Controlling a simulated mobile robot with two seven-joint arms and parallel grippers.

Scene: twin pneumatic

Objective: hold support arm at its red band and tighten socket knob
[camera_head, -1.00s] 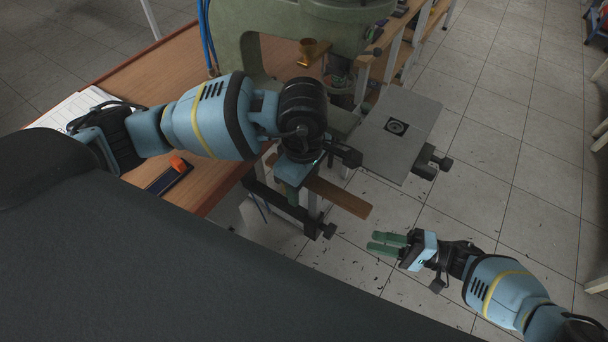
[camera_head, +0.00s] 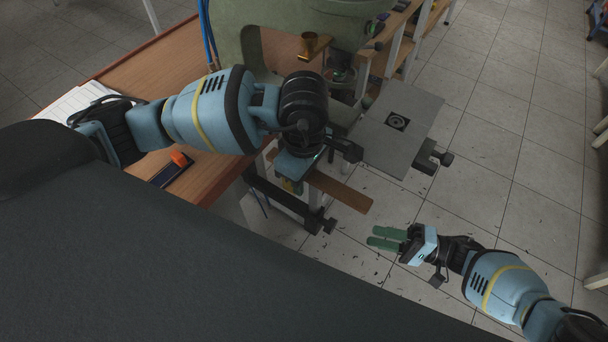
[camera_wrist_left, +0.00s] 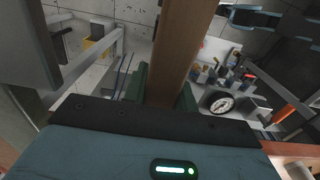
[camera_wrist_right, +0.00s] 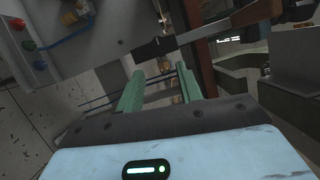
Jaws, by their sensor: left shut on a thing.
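My left gripper (camera_head: 300,172) reaches down beside the green machine and is mostly hidden under its own wrist. In the left wrist view its green fingers (camera_wrist_left: 163,88) are shut on a long brown bar (camera_wrist_left: 180,35), one finger on each side. The bar's free end (camera_head: 342,192) sticks out to the right in the head view. I cannot make out a red band. A dark arm with a black end knob (camera_head: 329,226) lies below it. My right gripper (camera_head: 387,238) is open and empty, below and right of that knob; its fingers (camera_wrist_right: 158,85) stand apart. A black knob shows ahead of them (camera_wrist_right: 146,49).
A grey plate (camera_head: 415,108) with a round black mark stands right of my left wrist, with another black knob (camera_head: 446,159) at its edge. The green machine (camera_head: 232,40) stands on the wooden table (camera_head: 165,60). Floor around my right gripper is open.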

